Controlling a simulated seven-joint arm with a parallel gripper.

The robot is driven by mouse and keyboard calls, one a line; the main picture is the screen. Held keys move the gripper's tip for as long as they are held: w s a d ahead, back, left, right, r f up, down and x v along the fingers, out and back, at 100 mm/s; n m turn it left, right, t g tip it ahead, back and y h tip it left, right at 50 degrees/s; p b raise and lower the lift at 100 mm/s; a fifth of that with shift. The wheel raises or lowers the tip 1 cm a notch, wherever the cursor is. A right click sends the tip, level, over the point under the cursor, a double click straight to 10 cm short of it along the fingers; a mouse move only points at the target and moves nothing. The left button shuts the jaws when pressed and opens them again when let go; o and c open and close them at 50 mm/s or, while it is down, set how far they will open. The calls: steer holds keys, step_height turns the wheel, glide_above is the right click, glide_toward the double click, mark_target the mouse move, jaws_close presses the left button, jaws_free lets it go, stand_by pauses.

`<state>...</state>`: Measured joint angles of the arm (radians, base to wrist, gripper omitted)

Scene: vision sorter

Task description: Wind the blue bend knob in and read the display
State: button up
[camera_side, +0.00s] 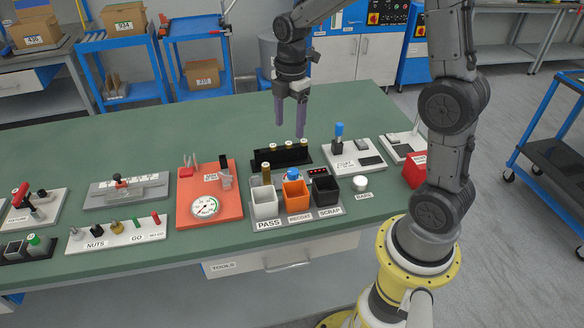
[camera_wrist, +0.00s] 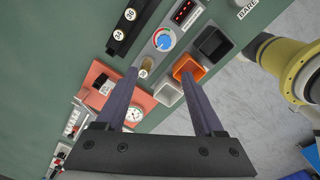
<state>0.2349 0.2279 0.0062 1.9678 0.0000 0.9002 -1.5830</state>
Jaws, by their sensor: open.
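The blue knob (camera_side: 292,174) sits on the grey sorter board behind the orange bin. In the wrist view the blue knob (camera_wrist: 163,41) shows from above inside a pale ring, beyond my fingertips. The dark display (camera_side: 318,175) with red digits is right of the knob; it also shows in the wrist view (camera_wrist: 184,12), where the digits are too small to read. My gripper (camera_side: 290,131) is open and empty, pointing down above the table behind the board. Its two fingers also show in the wrist view (camera_wrist: 159,74), apart from the knob.
The white PASS bin (camera_side: 264,211), orange bin (camera_side: 296,201) and black SCRAP bin (camera_side: 326,196) stand in front of the knob. A brass peg (camera_side: 266,172) stands left of it. A black rack (camera_side: 275,159) is behind. A red gauge plate (camera_side: 222,209) lies left.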

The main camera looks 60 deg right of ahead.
mark_target(292, 172)
steer(key=f, duration=1.5)
steer(key=shift+s+d+f, duration=0.15)
steer(key=shift+d, duration=0.15)
steer(key=shift+c, duration=0.2)
jaws_close()
